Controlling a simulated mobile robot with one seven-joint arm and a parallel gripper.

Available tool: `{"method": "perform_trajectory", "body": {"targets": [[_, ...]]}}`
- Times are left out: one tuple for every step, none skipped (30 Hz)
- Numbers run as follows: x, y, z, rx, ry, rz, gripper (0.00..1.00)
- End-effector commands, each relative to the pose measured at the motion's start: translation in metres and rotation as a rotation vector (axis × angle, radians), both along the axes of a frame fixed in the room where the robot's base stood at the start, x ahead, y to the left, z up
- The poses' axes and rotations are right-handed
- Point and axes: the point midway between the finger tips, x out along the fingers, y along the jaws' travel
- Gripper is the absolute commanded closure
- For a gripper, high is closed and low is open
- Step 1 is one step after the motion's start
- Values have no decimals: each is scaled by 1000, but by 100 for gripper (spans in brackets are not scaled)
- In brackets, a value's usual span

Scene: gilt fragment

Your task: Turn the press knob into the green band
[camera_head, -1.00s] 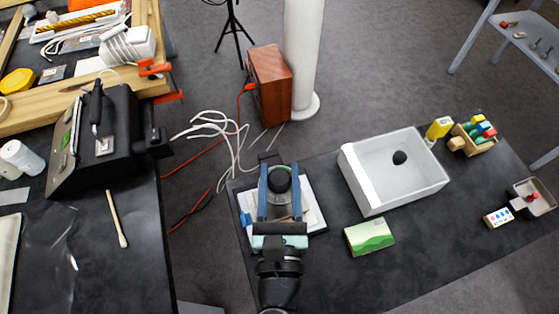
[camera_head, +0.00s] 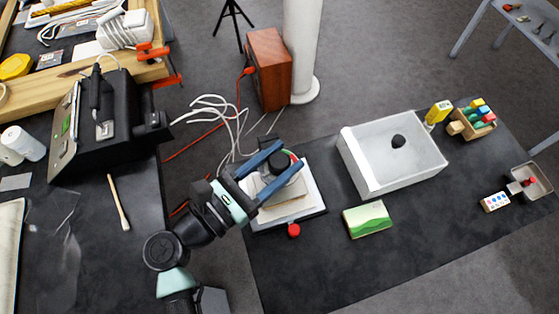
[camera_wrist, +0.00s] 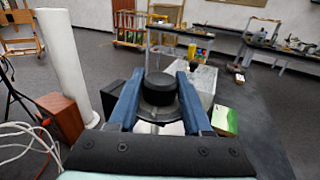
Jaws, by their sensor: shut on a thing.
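The press knob (camera_head: 279,161) is a round black knob on top of a small press (camera_head: 318,196) with a pale base. The press stands at the left end of the dark table. My gripper (camera_head: 272,160) is shut on the knob, with one blue finger on each side. In the wrist view the knob (camera_wrist: 161,90) sits between the two finger ends.
A white basin (camera_head: 372,185) with a dark round thing stands right of the press. A green box (camera_head: 367,219) and a red button (camera_head: 293,230) are near the front. A wooden box (camera_head: 269,70) and white cables (camera_head: 213,118) lie behind.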

Motion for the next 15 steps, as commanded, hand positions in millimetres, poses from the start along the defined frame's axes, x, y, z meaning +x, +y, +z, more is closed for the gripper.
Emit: {"method": "perform_trajectory", "body": {"targets": [[1,0,-3,-2,1,-22,100],[1,0,-3,-2,1,-38,100],[2,0,-3,-1,0,-56,100],[2,1,-3,-3,-1,-70,100],[2,1,-3,-3,0,-84,100],[2,1,-2,-4,-2,-103,100],[2,1,-2,-2,-2,-115,100],[2,2,-2,-3,-3,-128,100],[2,1,-2,-4,-2,-146,100],[2,2,-2,-4,-2,-158,100],[3,2,-2,-3,-3,-171,100],[2,2,-2,-1,-4,-188,100],[2,3,-2,-1,-4,-201,100],[2,3,-3,0,-2,-214,100],[2,3,-3,0,-2,-231,100]]}}
